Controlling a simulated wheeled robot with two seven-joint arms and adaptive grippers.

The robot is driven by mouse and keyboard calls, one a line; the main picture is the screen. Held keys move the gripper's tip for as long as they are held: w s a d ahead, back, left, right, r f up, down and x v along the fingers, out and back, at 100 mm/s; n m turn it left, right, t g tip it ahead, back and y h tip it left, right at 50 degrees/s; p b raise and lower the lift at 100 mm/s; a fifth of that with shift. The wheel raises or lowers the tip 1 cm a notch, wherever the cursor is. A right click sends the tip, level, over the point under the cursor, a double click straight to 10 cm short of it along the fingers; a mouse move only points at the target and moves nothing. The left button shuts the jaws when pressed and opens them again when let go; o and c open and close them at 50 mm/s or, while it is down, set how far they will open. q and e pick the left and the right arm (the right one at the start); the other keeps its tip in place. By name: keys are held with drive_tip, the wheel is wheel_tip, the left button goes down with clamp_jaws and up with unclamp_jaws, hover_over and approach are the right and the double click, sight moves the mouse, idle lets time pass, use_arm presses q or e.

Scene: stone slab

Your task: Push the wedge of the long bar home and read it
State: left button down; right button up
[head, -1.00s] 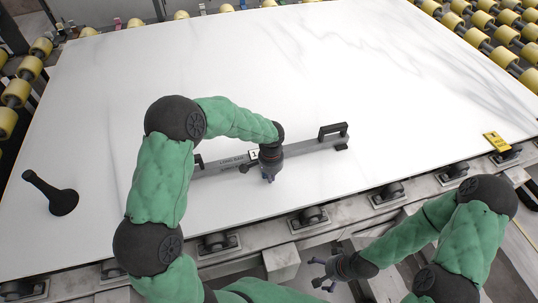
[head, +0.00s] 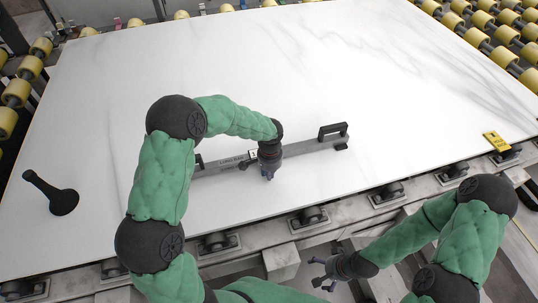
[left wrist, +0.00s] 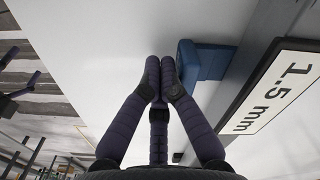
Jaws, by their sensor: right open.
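The long grey bar (head: 312,147) lies on the white slab, with a black handle (head: 333,130) at its right end. My left arm hides part of the bar. My left gripper (head: 268,173) is at the bar's near edge, pointing down. In the left wrist view its fingers (left wrist: 160,68) are together with nothing seen between them. A blue block (left wrist: 206,60), which looks like the wedge, sits right beside the fingertips against the bar; whether they touch I cannot tell. A white plate (left wrist: 277,90) on the bar reads "1.5 mm". My right gripper (head: 325,272) is open and empty, off the slab's near edge.
The white slab (head: 400,90) is mostly clear. A black tool with a round base (head: 63,201) stands at its left. A yellow tag (head: 496,142) lies at the right edge. Rollers (head: 510,32) line the far sides; a metal frame (head: 345,208) runs along the near edge.

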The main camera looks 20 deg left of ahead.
use_arm(q)
drive_tip(key=shift+w+a, duration=0.2)
drive_tip(key=shift+w, duration=0.15)
drive_tip(key=shift+s+d+r, duration=0.15)
drive_tip(key=shift+r, duration=0.05)
idle(0.9)
drive_tip(key=shift+w, duration=0.2)
idle(0.5)
drive_tip(key=shift+s, duration=0.15)
drive_tip(key=shift+s+d, duration=0.45)
drive_tip(key=shift+s, duration=0.25)
wheel_tip(320, 180, up, 8)
drive_tip(key=p, duration=0.5)
drive_tip(key=shift+p, duration=0.4)
idle(0.5)
